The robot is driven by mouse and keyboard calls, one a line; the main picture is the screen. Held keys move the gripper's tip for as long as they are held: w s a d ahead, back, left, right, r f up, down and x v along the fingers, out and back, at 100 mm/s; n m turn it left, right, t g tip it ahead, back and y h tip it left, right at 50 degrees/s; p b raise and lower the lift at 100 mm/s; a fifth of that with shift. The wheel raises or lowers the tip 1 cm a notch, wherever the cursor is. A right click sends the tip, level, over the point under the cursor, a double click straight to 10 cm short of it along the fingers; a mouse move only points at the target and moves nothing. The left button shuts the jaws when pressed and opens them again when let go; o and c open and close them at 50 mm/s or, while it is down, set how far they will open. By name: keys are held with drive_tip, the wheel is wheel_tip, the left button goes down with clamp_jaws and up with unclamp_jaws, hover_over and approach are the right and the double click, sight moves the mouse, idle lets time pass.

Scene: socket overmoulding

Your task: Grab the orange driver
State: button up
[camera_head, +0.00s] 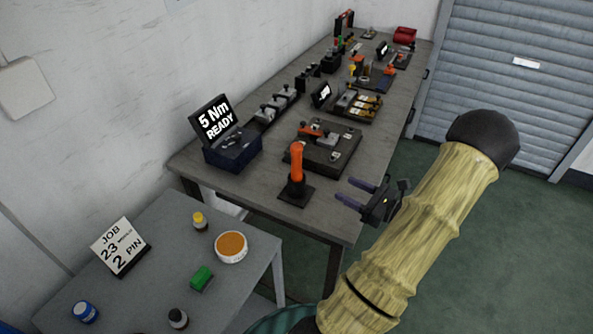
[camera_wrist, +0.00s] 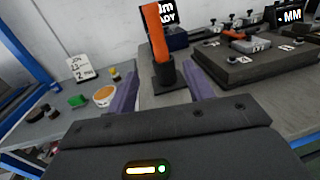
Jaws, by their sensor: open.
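The orange driver (camera_head: 296,163) stands upright in a dark base (camera_head: 296,193) near the front edge of the long grey workbench (camera_head: 238,187). My gripper (camera_head: 352,191) is open and empty, to the right of the driver and apart from it, with its purple fingers pointing left towards it. In the wrist view the driver (camera_wrist: 157,38) stands beyond the gap between my two fingers (camera_wrist: 162,88).
A black "5 Nm READY" display (camera_head: 213,121) stands on a dark blue box (camera_head: 232,150) left of the driver. A dark fixture plate (camera_head: 335,158) lies behind it. A lower grey table (camera_head: 170,262) holds a job sign (camera_head: 119,246), an orange-topped tub (camera_head: 231,246) and small bottles.

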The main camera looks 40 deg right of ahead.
sight(301, 166)
drive_tip(key=shift+w, duration=0.1)
drive_tip(key=p+x, duration=0.1)
drive_tip(key=x, duration=1.1)
drive_tip(key=shift+p, duration=0.3)
drive_tip(key=shift+w+a, duration=0.1)
drive_tip(key=shift+w, duration=0.05)
drive_tip(key=p+x, duration=0.1)
drive_tip(key=x, duration=0.3)
drive_tip(key=shift+a+r, duration=0.1)
drive_tip(key=shift+a, duration=0.15)
drive_tip(key=shift+w+a, duration=0.1)
drive_tip(key=shift+w, duration=0.35)
clamp_jaws()
